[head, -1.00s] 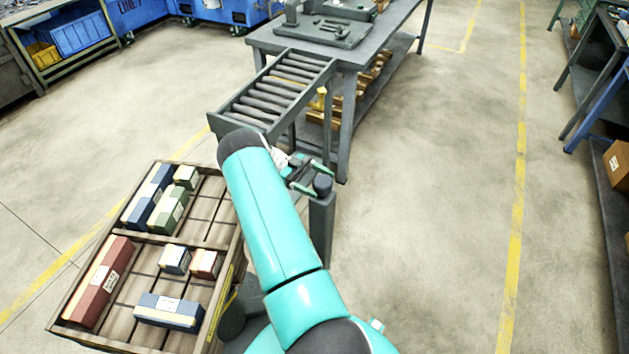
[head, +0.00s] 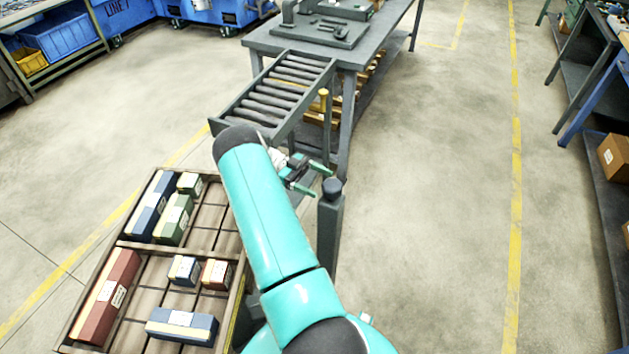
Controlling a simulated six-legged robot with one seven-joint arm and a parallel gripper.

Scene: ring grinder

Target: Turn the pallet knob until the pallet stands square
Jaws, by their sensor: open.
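The pallet (head: 207,246) is a wooden, slatted tray with raised edges in the left of the head view. It lies tilted in the picture, and my arm covers part of its right side. A dark post with a round knob (head: 331,187) on top stands to the right of my arm; I take this as the pallet knob. My gripper (head: 314,178), with green fingers, is open and empty just left of the knob's top. Whether a finger touches the knob cannot be told.
The pallet carries several boxes, among them a red one (head: 105,297) and a blue one (head: 183,326). A roller conveyor (head: 270,100) joins a grey workbench (head: 354,50) behind. Open floor lies to the right, up to a shelf with a cardboard box (head: 614,158).

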